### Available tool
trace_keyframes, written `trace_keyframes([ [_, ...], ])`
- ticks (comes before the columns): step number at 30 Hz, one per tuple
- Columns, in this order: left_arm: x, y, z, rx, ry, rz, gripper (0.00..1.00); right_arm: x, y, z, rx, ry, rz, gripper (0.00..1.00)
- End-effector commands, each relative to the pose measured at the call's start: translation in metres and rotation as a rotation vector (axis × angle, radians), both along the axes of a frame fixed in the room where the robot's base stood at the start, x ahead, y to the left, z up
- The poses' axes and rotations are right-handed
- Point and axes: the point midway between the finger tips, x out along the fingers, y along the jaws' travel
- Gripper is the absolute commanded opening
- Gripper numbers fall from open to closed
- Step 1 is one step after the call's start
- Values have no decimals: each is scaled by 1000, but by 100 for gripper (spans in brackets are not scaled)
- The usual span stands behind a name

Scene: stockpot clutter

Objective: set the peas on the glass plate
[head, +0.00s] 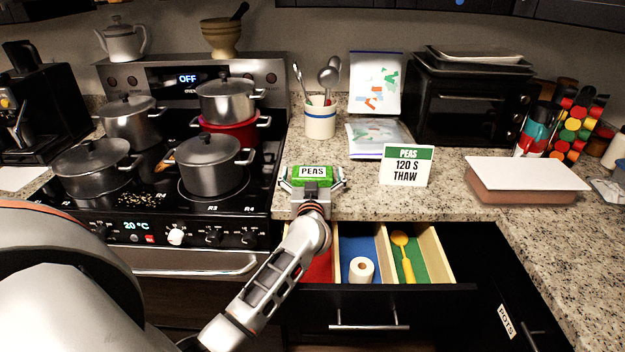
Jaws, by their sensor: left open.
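The peas (312,171) are a green pack with a white "PEAS" label, at the counter's front edge just right of the stove. My left gripper (313,183) is open, with one finger on each side of the pack. Its palm is on the near side, hiding the pack's lower front. I cannot tell whether the fingers touch it or whether the pack rests on the counter. I cannot make out a separate glass plate; the stove has a dark, glossy cooktop (150,200). My right gripper is not in view.
Several lidded pots, including one (209,165) near the gripper, stand on the stove. A "PEAS 120 S THAW" sign (406,166) and a utensil crock (320,119) stand on the counter. Below, an open drawer (384,295) holds a paper roll and yellow spoon. A microwave-like oven (465,108) stands behind.

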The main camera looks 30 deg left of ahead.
Motion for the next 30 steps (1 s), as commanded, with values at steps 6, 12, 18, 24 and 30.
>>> trace_keyframes([
  [6,0,0,0,0,0,0,84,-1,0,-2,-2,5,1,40],
  [12,0,0,2,2,-3,0,47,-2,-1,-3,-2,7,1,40],
  [18,0,0,2,2,-3,0,47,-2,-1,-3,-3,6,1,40],
  [24,0,0,12,3,-4,0,47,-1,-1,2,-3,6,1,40],
  [30,0,0,43,3,-6,-1,47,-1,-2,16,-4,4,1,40],
])
